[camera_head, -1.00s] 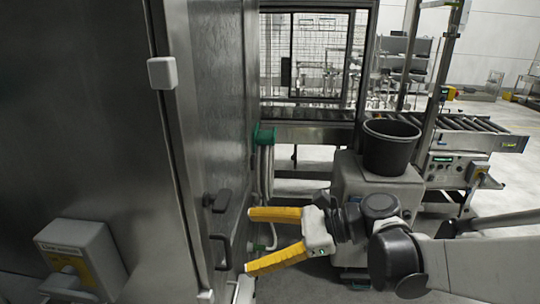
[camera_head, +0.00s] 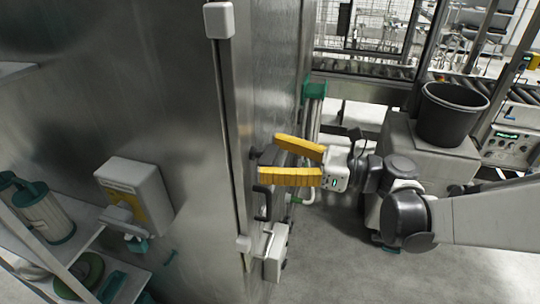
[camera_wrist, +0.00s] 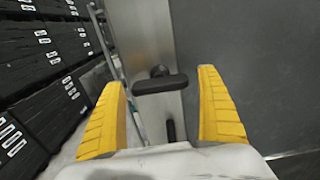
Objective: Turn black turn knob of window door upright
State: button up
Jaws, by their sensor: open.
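The black turn knob (camera_wrist: 160,83) shows in the wrist view as a short bar lying crosswise on a round hub, on a light metal strip. It lies between and ahead of the yellow fingers of my gripper (camera_wrist: 165,105), and I see no contact. In the head view the knob (camera_head: 256,153) is partly hidden behind the fingers. My gripper (camera_head: 265,158) is open beside the door edge, its fingers pointing left. The grey metal door (camera_head: 275,90) carries a black pull handle (camera_head: 264,203) below the knob.
A white box with a yellow label (camera_head: 138,192) is mounted on the front panel. A shelf at lower left holds a canister (camera_head: 43,215). A black bucket (camera_head: 452,115) stands on a grey cabinet at right. Dark stacked crates (camera_wrist: 45,75) show left in the wrist view.

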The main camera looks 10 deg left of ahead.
jog(key=shift+a, duration=0.25)
jog(key=shift+c, duration=0.2)
jog(key=c, duration=1.1)
